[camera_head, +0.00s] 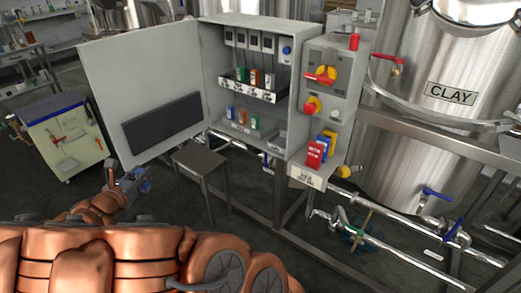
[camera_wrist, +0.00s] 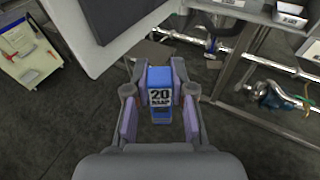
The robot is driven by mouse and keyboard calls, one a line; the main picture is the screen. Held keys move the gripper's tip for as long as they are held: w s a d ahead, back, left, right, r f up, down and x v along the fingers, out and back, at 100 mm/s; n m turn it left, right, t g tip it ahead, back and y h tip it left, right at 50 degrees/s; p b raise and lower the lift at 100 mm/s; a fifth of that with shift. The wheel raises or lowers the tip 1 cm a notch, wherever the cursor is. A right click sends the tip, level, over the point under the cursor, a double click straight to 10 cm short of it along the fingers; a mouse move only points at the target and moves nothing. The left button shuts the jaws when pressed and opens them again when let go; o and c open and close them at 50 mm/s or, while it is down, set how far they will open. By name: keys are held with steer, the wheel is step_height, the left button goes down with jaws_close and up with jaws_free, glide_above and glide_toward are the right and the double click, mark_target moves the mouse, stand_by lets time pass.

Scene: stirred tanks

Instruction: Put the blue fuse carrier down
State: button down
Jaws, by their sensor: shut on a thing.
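The blue fuse carrier (camera_wrist: 160,76) has a white label reading "20" and is held between the two pads of my gripper (camera_wrist: 160,100) in the wrist view. My gripper is shut on it, in the air above the dark floor. In the head view my gripper (camera_head: 128,182) is at the left, in front of the open cabinet door, and the carrier shows only as a small blue patch.
A grey cabinet (camera_head: 213,60) stands open with fuse carriers on two levels. Its door (camera_head: 140,75) swings out left. A small grey stool (camera_head: 200,160) stands below. Right are a switch panel (camera_head: 335,85), red and blue tags, pipes and the CLAY tank (camera_head: 420,120). A tool cart (camera_head: 65,135) stands left.

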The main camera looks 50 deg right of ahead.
steer(key=s+d+m+g+h+b, duration=0.1)
steer(key=s+d+m+g+b, duration=0.2)
steer(key=d, duration=0.7)
steer(key=s+d+g+h+b, duration=0.1)
steer(key=s+d+b, duration=0.35)
steer(key=d, duration=0.55)
steer(key=s+d+r+m+g+b, duration=0.3)
steer(key=s+d+b, duration=0.5)
steer(key=s+d, duration=0.6)
steer(key=shift+h, duration=0.3)
steer(key=shift+w+d+f+b, duration=0.4)
steer(key=shift+w+d+f, duration=0.45)
steer(key=shift+d, duration=1.65)
steer(key=shift+w+d+f+b, duration=0.4)
steer(key=shift+w+d+f, duration=0.5)
steer(key=shift+d, duration=1.65)
steer(key=shift+w+d+f+b, duration=0.4)
steer(key=shift+w+d+f, duration=0.45)
steer(key=shift+d, duration=1.65)
steer(key=shift+f, duration=0.15)
steer(key=c, duration=1)
jaws_free()
